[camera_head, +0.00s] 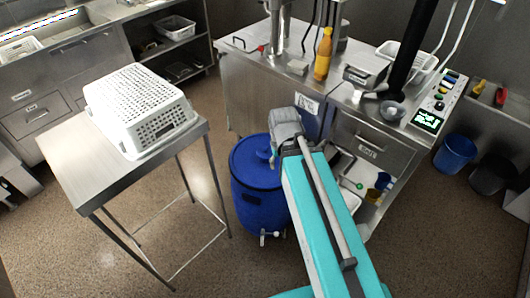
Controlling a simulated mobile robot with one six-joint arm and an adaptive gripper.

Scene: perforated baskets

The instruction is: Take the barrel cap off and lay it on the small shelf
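A blue barrel (262,205) with a small tap near its foot stands on the floor in front of the steel counter. Its blue lid (250,160) is on top; the barrel cap cannot be made out clearly, as my arm covers the right part of the lid. My teal arm reaches over the barrel, and my gripper (274,158) points down at the lid, mostly hidden behind the grey wrist. I cannot tell whether its fingers are open or touch a cap. A small steel table (75,165) stands at left; which surface is the small shelf is unclear.
A white perforated basket (142,110) takes up much of the small table; its front left part is bare. The steel counter (250,60) behind the barrel holds a yellow bottle (323,54) and a scale (366,70). Blue (455,153) and black buckets stand at right.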

